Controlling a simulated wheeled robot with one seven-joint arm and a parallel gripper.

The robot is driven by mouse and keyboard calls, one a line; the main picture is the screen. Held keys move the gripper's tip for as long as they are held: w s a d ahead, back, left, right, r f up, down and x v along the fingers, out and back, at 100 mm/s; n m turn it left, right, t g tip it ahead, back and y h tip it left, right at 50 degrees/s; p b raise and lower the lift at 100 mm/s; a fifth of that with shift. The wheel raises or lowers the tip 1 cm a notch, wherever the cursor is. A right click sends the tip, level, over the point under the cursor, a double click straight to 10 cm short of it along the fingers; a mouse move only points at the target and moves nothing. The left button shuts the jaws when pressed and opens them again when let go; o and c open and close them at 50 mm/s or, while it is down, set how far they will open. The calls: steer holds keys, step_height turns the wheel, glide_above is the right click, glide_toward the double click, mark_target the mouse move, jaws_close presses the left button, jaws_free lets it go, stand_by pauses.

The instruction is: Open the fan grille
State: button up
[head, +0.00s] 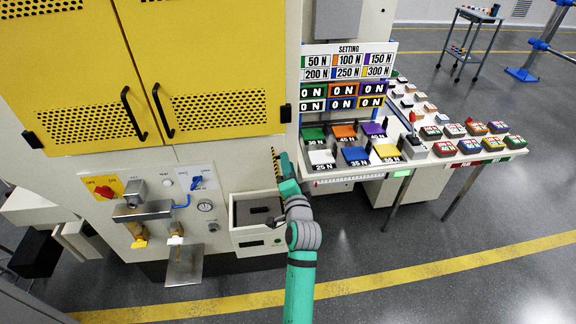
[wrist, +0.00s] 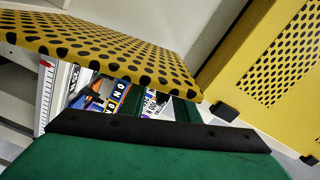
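The fan grille is a yellow panel with black round holes. In the head view the grille (head: 275,163) shows as a thin, nearly edge-on strip by the right side of the machine. In the wrist view the grille (wrist: 115,42) stands out at an angle, with a gap beside it. My green gripper (head: 286,167) is close to the right of the grille in the head view. The wrist view shows the gripper's green body and black edge (wrist: 155,130) just below the grille's lower edge. I cannot tell whether they touch. The gripper's fingertips are not clear.
The yellow double doors (head: 190,60) have black handles. An open drawer (head: 257,220) juts out left of my arm. A table with coloured weight blocks (head: 355,155) and a setting board (head: 345,75) stands close on the right. The floor in front is clear.

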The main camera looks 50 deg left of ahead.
steer(key=shift+d, duration=0.1)
steer(key=v, duration=1)
steer(key=shift+s+d, duration=0.25)
